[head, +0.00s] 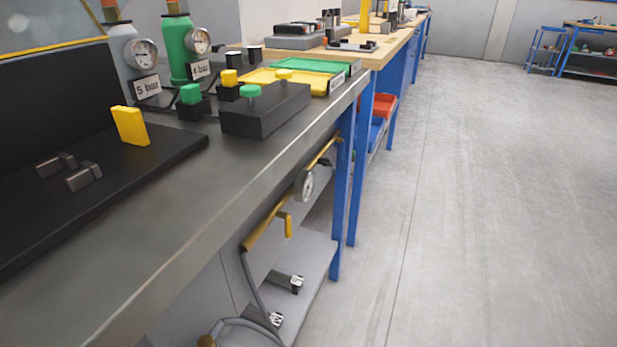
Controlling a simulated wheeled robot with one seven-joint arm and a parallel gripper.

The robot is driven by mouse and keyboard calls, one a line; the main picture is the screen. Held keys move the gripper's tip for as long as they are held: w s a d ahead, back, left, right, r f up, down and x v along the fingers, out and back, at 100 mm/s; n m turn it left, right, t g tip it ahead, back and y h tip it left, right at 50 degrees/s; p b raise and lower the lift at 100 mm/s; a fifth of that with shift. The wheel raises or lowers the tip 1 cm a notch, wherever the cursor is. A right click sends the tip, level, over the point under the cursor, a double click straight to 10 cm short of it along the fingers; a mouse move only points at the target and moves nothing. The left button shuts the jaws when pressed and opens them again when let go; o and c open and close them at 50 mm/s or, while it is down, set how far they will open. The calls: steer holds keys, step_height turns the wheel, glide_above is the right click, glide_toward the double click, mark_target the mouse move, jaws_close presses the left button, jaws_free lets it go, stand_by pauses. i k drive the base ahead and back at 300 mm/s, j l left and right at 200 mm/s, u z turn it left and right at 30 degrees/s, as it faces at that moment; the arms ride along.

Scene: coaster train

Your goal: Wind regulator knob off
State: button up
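No part is marked as the regulator knob, and I cannot tell which one it is. A black box (266,112) on the steel bench carries a round green knob (250,91) and a smaller yellow knob (283,77). Behind it stand a grey cylinder with a gauge (145,53) and a "5 bar" label, and a green cylinder (179,45) with a gauge and a "4 bar" label. Under the bench edge runs a brass pipe with a gauge (304,186) and a yellow handle (288,224). My gripper is not in view.
A black plate (95,185) on the steel bench (215,185) bears an upright yellow block (130,125) and two small metal pieces. Green and yellow blocks and trays (300,78) stand farther back. A lower shelf (305,270) holds small labelled blocks. Floor at right (480,200) is clear.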

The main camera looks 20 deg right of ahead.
mark_target(325, 162)
steer(key=i+l+z, duration=0.1)
steer(key=i+l, duration=0.25)
steer(key=l, duration=0.15)
steer(key=i+l+z, duration=0.15)
steer(key=i+l, duration=0.25)
steer(key=l, duration=0.1)
